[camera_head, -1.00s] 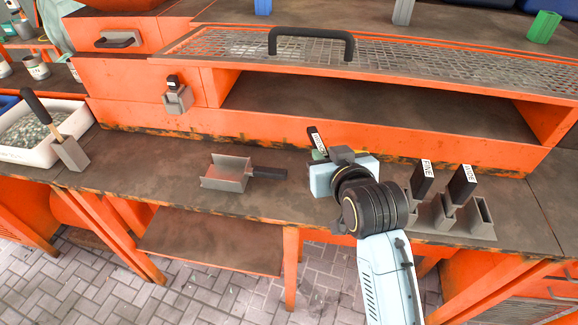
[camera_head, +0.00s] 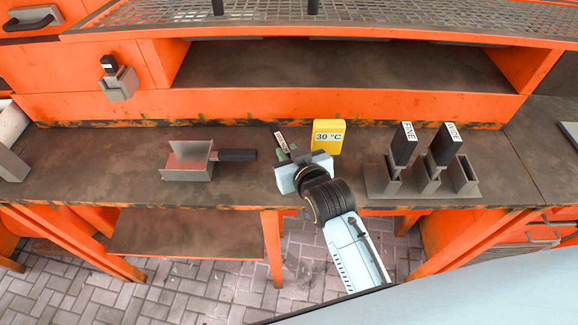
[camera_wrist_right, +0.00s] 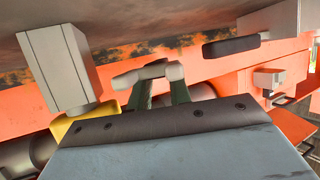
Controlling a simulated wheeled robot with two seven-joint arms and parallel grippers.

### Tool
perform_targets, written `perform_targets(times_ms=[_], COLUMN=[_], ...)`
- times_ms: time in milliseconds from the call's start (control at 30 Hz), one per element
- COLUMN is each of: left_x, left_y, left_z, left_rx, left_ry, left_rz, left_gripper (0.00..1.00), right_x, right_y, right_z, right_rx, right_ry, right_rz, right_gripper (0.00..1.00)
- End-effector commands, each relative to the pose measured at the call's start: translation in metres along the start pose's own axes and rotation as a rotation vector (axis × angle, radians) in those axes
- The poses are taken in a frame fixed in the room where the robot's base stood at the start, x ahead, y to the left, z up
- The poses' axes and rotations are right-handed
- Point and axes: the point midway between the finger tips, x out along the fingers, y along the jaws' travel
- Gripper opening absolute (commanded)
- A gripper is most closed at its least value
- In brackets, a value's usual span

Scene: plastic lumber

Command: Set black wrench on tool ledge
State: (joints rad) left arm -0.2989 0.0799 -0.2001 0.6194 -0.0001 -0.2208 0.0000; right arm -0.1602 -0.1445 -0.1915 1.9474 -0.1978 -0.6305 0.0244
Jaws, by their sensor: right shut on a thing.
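My right gripper (camera_head: 290,160) is low over the workbench and shut on a slim dark tool (camera_head: 281,143) with a white label, which sticks up at its tips. Most of the tool is hidden, so I cannot tell whether it is the black wrench. In the right wrist view, the right gripper's greenish fingers (camera_wrist_right: 160,92) close around a light grey piece (camera_wrist_right: 148,73). The workbench top (camera_head: 110,165) lies below, with an orange back wall. I cannot tell which surface is the tool ledge. My left gripper is not in view.
A yellow 30 °C block (camera_head: 328,136) stands right beside the gripper. A grey scoop (camera_head: 188,168) with a black handle lies left. A three-slot holder (camera_head: 420,182) at right holds tools marked FINE and WIDE. The shelf recess (camera_head: 340,68) is empty.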

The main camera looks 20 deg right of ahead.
Motion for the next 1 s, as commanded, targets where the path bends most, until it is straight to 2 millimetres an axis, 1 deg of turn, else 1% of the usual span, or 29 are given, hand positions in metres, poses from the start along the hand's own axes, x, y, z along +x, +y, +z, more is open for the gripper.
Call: perform_targets(times_ms=[33,100,167,300,367,500,733,767,800,900,1000], left_x=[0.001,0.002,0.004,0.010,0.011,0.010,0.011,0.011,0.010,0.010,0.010], left_y=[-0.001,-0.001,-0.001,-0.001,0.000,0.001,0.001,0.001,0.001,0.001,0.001], left_z=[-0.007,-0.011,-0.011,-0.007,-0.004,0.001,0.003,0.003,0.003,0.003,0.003], left_rx=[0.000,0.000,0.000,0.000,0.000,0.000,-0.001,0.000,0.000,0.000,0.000], left_ry=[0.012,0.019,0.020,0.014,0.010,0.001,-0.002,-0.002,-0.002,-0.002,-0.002], left_rz=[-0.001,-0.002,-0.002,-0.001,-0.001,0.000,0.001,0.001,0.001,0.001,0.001], left_gripper=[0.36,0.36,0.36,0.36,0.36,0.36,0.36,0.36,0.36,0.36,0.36], right_x=[0.001,0.003,0.005,0.013,0.015,0.015,0.017,0.017,0.017,0.017,0.017], right_y=[0.000,0.000,0.000,0.000,0.000,0.000,0.000,0.000,0.000,0.000,0.000], right_z=[0.002,0.006,0.013,0.033,0.038,0.037,0.040,0.041,0.040,0.040,0.040], right_rx=[0.000,0.000,0.000,0.000,0.000,0.000,0.000,0.000,0.000,0.000,0.000], right_ry=[0.002,0.002,0.000,0.000,0.000,0.003,0.003,0.001,0.002,0.001,0.001], right_rz=[0.000,0.000,0.000,0.000,0.000,0.000,0.000,0.000,0.000,0.000,0.000], right_gripper=[0.00,0.00,0.00,0.00,0.00,0.00,0.00,0.22,0.28,0.41,0.41])
